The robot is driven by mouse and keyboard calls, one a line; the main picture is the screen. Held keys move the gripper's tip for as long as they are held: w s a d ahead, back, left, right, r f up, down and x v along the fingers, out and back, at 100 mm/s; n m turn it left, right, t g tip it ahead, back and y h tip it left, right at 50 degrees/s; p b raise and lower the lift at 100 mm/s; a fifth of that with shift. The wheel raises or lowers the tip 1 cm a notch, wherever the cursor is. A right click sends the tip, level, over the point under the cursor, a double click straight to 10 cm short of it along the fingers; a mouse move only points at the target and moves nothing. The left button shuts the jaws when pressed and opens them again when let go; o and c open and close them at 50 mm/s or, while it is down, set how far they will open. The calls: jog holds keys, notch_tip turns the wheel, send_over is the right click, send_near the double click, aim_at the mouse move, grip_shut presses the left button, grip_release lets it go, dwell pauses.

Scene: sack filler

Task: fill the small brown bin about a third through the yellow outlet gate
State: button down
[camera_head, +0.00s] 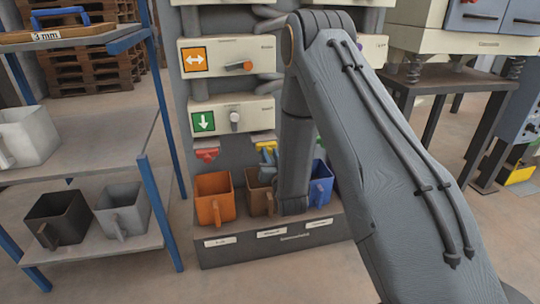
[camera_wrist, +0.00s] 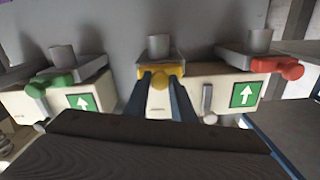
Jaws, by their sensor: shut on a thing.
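The small brown bin (camera_head: 256,192) stands on the filler's low ledge, partly hidden behind my arm. Its inside and any fill level cannot be made out. The yellow outlet gate (camera_head: 271,145) is just above it, mostly covered by my gripper (camera_head: 268,157) and arm. In the wrist view, which looks upside down, the yellow gate (camera_wrist: 161,70) sits between the tips of my gripper's two blue-grey fingers (camera_wrist: 163,88). My gripper is shut on it. No falling material can be seen.
An orange bin (camera_head: 214,199) and a blue bin (camera_head: 319,184) flank the brown one. A red gate (camera_head: 206,155) is left of the yellow; a green gate (camera_wrist: 52,82) shows in the wrist view. A shelf (camera_head: 100,146) with bins stands left.

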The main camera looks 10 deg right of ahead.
jog(key=shift+s+p, duration=0.65)
jog(key=shift+s, duration=0.55)
jog(key=c, duration=1.5)
grip_release()
jog(key=shift+s+p, duration=0.65)
jog(key=shift+s, duration=3.25)
grip_shut()
